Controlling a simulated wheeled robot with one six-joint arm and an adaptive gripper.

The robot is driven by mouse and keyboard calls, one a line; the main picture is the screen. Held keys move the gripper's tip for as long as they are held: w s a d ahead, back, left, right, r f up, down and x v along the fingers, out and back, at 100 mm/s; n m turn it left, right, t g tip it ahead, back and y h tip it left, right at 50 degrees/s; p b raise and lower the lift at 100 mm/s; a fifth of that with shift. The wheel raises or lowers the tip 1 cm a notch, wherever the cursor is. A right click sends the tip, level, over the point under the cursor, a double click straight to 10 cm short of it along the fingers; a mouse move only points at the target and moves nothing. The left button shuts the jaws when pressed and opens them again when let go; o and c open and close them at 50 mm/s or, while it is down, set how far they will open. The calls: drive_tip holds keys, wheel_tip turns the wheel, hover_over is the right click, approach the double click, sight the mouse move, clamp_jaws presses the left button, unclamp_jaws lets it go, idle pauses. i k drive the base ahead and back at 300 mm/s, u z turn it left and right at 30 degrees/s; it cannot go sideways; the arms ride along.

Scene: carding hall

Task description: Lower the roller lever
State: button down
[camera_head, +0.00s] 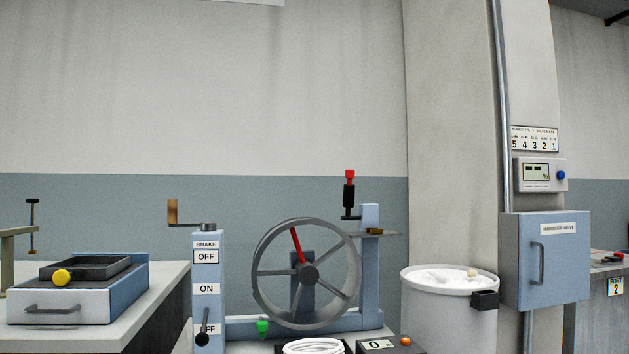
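No label in view names a roller lever. A black upright handle with a red tip (349,192) stands by the blue post behind the spoked wheel (306,273); it may be the roller lever, but I cannot tell. A small black lever with a round knob (202,337) hangs low on the blue brake column (208,300), in front of its lower label. That column carries BRAKE, OFF and ON labels. A crank with a brown grip (173,211) sits on top of it. My gripper is not in view.
A white drum (450,306) holds white material at right. A humidifier valve cabinet (545,260) is fixed to the pillar. A white coil (313,347) lies in front.

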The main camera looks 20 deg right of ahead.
sight(349, 189)
drive_tip(key=z, duration=0.25)
drive_tip(key=i, duration=0.65)
drive_tip(key=z, duration=0.7)
drive_tip(key=k, duration=1.25)
drive_tip(key=z, duration=0.75)
drive_tip(key=i, duration=1.35)
drive_tip(key=u, duration=0.1)
